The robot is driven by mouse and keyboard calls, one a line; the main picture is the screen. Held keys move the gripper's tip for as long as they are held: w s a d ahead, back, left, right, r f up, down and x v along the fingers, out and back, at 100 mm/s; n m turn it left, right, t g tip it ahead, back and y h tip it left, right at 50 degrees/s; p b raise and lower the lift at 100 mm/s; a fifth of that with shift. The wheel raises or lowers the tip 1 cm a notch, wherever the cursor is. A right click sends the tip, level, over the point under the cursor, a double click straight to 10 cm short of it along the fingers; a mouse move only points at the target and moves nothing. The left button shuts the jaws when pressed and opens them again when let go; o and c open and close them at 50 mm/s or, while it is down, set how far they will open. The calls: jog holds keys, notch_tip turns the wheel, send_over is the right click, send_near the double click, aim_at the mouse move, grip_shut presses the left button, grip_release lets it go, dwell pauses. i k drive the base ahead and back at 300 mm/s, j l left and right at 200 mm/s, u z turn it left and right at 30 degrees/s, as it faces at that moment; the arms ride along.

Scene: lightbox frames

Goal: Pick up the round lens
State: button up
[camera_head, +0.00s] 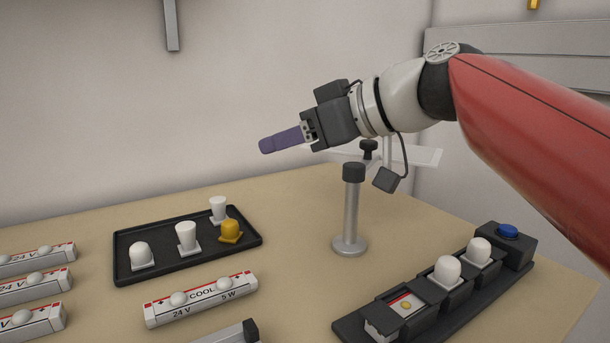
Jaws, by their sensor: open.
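A white round-topped lens (141,254) on a square base sits at the left of the black tray (128,280); it looks like the round lens. Beside it in the tray are two taller white cup-shaped lenses, one in the middle (187,236) and one at the back (218,208), and a yellow piece (231,229) on a square base. My gripper (267,145) is raised well above and behind the tray, its purple fingers pointing left. It is open, seen from the side, with nothing visible in it.
A metal post (349,215) with a round foot stands right of the tray. A black fixture (350,329) at right holds white domes and a blue button (508,231). A white bar marked COOL (201,300) lies in front of the tray; several similar bars lie left.

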aim_at(140, 254)
jog(key=k+l, duration=0.1)
jog(key=l, duration=0.25)
jog(key=k+l, duration=0.15)
jog(key=l, duration=0.15)
jog(key=k+l, duration=0.1)
jog(key=l, duration=0.25)
jog(key=k+l, duration=0.15)
jog(key=l, duration=0.15)
